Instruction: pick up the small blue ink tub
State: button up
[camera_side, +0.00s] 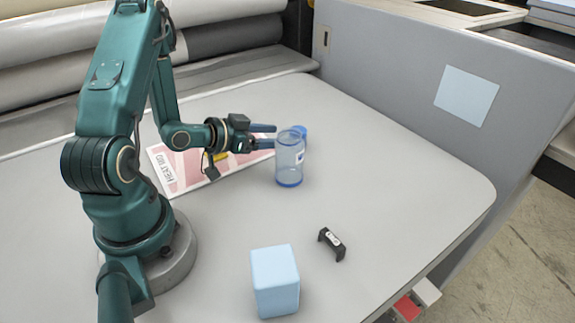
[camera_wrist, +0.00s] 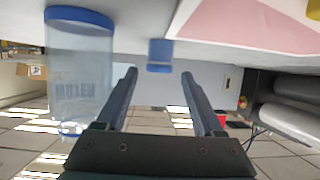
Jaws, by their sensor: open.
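The small blue ink tub (camera_side: 301,131) stands on the grey table, partly hidden behind a clear bottle in the side view. In the wrist view, which appears upside down, the tub (camera_wrist: 160,54) shows beyond my fingertips, in line with the gap between them. My gripper (camera_side: 274,136) is open and level, low over the table, with its fingers pointing toward the tub. Both fingers of the gripper (camera_wrist: 159,73) show apart in the wrist view, with nothing between them.
The clear bottle (camera_side: 289,163), blue at its base, stands close beside my fingertips; it is large at left in the wrist view (camera_wrist: 80,75). A pink-and-white sheet (camera_side: 170,165) lies under my forearm. A black bracket-like part (camera_side: 332,243) and pale blue block (camera_side: 275,282) sit nearer the front.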

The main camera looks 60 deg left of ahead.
jog(key=shift+x, duration=2.8)
grip_shut()
